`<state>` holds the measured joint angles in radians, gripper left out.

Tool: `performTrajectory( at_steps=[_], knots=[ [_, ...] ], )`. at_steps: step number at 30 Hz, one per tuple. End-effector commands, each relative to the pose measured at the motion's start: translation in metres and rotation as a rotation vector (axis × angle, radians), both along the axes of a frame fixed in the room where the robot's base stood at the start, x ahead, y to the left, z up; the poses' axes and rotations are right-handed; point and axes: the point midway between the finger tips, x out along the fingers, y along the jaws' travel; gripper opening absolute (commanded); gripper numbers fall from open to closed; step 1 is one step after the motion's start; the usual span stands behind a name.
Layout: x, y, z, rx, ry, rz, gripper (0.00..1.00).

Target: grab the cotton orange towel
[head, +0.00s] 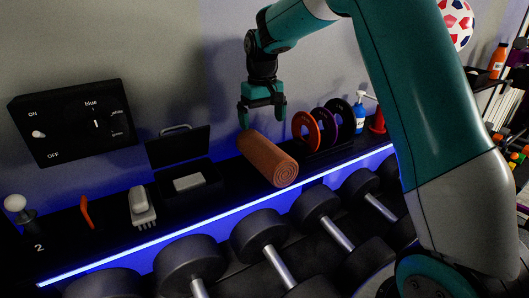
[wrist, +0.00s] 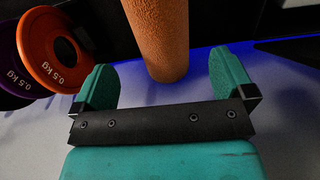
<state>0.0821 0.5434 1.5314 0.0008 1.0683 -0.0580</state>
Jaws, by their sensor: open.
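The orange towel (head: 267,159) is rolled up and lies on the dark shelf, its spiral end facing the front right. My gripper (head: 263,121) is open, with its teal fingers pointing down at the back end of the roll. In the wrist view the towel (wrist: 161,38) comes in from the top, and its near end lies between the lines of my two open fingers (wrist: 162,78). I cannot tell whether the fingers touch it.
Dumbbells (head: 258,235) sit below the blue-lit shelf edge.

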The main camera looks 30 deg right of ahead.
Motion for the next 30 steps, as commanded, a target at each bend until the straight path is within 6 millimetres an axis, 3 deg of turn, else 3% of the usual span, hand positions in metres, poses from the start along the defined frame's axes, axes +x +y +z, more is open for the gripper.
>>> performTrajectory(
  at_steps=[6, 14, 21, 30],
  knots=[
    [-0.001, 0.000, -0.041, 0.000, 0.003, 0.001, 1.00],
    [0.000, 0.000, -0.061, 0.001, 0.002, 0.002, 1.00],
    [0.001, -0.001, -0.097, 0.001, 0.003, 0.002, 1.00],
    [0.001, -0.001, -0.108, 0.000, -0.001, 0.002, 1.00]
  ],
)
